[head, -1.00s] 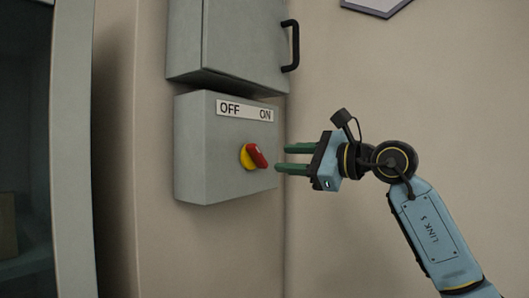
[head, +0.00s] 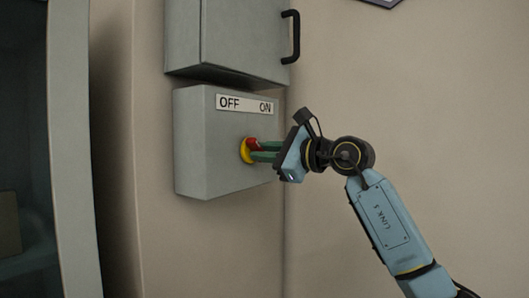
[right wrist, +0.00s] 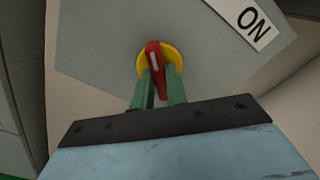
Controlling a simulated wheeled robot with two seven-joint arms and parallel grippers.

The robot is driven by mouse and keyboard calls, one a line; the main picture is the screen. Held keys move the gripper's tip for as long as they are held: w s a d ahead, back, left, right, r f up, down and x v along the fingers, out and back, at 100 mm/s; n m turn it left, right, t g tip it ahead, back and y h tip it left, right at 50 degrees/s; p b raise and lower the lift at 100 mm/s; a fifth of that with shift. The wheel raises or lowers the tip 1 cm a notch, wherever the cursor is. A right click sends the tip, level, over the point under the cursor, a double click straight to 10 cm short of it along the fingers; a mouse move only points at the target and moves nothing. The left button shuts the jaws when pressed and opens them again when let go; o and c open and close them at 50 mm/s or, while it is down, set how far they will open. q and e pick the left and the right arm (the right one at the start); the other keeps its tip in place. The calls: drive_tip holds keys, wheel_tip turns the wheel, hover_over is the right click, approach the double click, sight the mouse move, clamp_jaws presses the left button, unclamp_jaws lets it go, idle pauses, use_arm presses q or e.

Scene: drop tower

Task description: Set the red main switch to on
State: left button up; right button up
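The red main switch (head: 252,143) is a red handle on a yellow round base, on the front of a grey box (head: 205,150). A white plate above it reads OFF at left and ON at right. In the right wrist view the red handle (right wrist: 155,60) has a pale mark near its upper end and stands between the green fingers. My right gripper (head: 256,151) is shut on the handle, one finger on each side. The fingers hide part of the handle in the head view. My left gripper is not in view.
A grey cabinet with a black handle (head: 291,37) is just above the switch box. A dark-paned cabinet (head: 70,150) stands at the far left. The wall to the right of the box is bare around my right arm.

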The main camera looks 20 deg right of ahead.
clamp_jaws()
drive_tip(key=shift+s+a+m+p, duration=0.1)
drive_tip(key=shift+m+p, duration=0.1)
drive_tip(key=shift+m, duration=4.3)
drive_tip(key=shift+a+m+p, duration=0.1)
drive_tip(key=shift+m+p, duration=0.1)
drive_tip(key=shift+m, duration=4.3)
drive_tip(key=o, duration=0.7)
unclamp_jaws()
drive_tip(key=shift+d, duration=0.1)
drive_tip(key=shift+c, duration=0.2)
